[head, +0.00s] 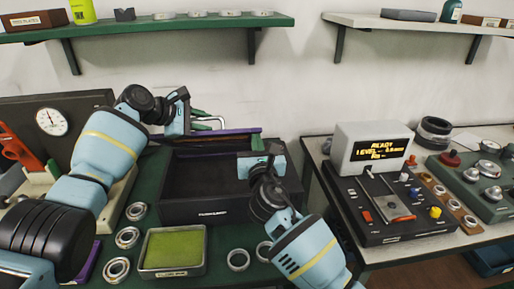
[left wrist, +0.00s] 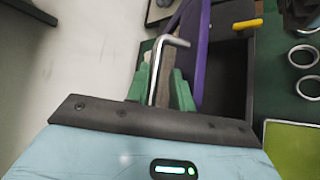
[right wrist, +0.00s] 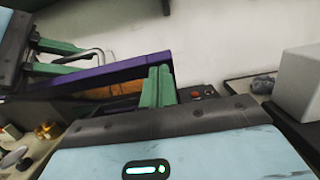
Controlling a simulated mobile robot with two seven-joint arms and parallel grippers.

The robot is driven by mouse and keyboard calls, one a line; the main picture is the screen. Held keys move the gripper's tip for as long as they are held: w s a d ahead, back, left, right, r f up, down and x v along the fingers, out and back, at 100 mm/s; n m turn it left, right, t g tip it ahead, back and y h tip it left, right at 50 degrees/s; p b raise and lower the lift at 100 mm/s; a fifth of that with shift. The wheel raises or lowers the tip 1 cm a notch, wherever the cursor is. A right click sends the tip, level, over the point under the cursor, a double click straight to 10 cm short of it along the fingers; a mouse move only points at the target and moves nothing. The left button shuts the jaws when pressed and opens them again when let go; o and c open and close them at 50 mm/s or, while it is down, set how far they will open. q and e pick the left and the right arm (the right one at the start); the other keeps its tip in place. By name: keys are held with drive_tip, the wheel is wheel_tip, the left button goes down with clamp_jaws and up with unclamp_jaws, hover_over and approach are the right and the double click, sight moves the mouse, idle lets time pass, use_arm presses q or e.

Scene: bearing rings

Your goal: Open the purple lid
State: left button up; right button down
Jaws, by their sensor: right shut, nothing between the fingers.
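The black box (head: 222,207) stands on the green bench, its dark interior visible from above. The purple lid (head: 228,133) is raised at the back of the box, seen nearly edge-on; it also shows in the left wrist view (left wrist: 203,50) and the right wrist view (right wrist: 110,74). A bent metal handle (left wrist: 155,68) is beside the lid. My left gripper (head: 199,121) is behind the lid, its green fingers apart on either side of the handle. My right gripper (head: 257,143) is shut and empty at the lid's right end; whether it touches the lid is unclear.
A green-topped tray (head: 172,250) and several bearing rings (head: 128,237) lie in front of the box. A gauge panel (head: 50,122) stands left. A control unit (head: 378,205) with a display sits on the right table. Shelves (head: 150,25) hang above.

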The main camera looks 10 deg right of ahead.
use_arm(q)
drive_tip(key=shift+s+a+f, duration=0.1)
drive_tip(key=shift+f, duration=0.45)
use_arm(e)
drive_tip(key=shift+d+r, duration=0.1)
drive_tip(key=shift+r, duration=0.6)
use_arm(q)
drive_tip(key=shift+s+a+r, duration=0.15)
drive_tip(key=shift+a+r, duration=0.15)
drive_tip(key=v, duration=1.1)
drive_tip(key=shift+r, duration=0.45)
use_arm(e)
drive_tip(key=shift+f, duration=0.3)
drive_tip(key=shift+s, duration=0.1)
